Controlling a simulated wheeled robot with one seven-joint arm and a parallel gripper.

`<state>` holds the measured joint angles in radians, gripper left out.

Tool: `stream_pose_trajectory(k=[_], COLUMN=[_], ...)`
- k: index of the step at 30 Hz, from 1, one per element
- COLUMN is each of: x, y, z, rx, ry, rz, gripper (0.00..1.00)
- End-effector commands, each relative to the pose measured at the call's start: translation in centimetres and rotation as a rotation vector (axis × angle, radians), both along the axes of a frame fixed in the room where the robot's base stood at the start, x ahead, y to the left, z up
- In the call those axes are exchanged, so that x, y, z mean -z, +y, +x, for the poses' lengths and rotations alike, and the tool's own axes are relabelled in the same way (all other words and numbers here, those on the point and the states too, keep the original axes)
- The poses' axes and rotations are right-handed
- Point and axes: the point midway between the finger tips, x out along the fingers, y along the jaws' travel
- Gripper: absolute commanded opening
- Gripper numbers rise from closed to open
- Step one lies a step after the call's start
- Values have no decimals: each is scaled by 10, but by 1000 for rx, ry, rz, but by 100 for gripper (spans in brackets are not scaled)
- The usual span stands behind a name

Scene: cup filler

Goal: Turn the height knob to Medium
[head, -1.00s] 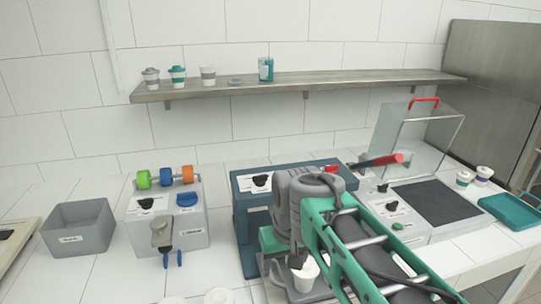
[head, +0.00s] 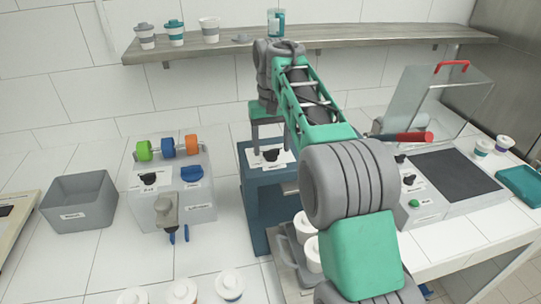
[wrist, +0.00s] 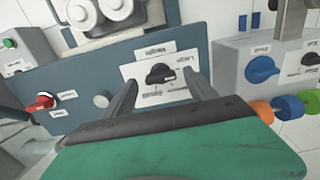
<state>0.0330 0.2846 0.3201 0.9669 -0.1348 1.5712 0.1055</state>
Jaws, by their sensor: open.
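The black knob (head: 271,155) sits on a white labelled plate on top of the blue machine (head: 258,196). In the wrist view the knob (wrist: 160,73) lies between my two fingertips, with gaps on both sides. My gripper (head: 270,148) is open, pointing down over the plate; the wrist view shows its two grey fingers (wrist: 163,82) spread apart. Whether the tips reach knob depth is unclear. Small labels surround the knob (wrist: 153,50), too blurred to read surely. The setting its pointer faces cannot be told.
A red knob (wrist: 41,102) and a grey round button (wrist: 102,98) are on the same blue machine. A grey dispenser with a blue knob (head: 191,173) and coloured rollers stands left. A red-handled lever (head: 405,137) is close right of my arm. White cups (head: 306,226) stand in front.

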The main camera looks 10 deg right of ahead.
Motion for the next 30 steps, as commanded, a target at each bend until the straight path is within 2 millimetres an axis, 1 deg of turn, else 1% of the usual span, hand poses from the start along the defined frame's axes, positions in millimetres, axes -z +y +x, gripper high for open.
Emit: stream_pose_trajectory(k=[1,2,9,10,30], x=[7,7,5,5,6], y=[0,1,2,2,2], z=[0,0,0,0,0], rx=[-1,-1,-3,-3,-4], ry=[-1,-1,-1,-1,-1], rz=[0,0,0,0,0], gripper=[65,65,65,64,9])
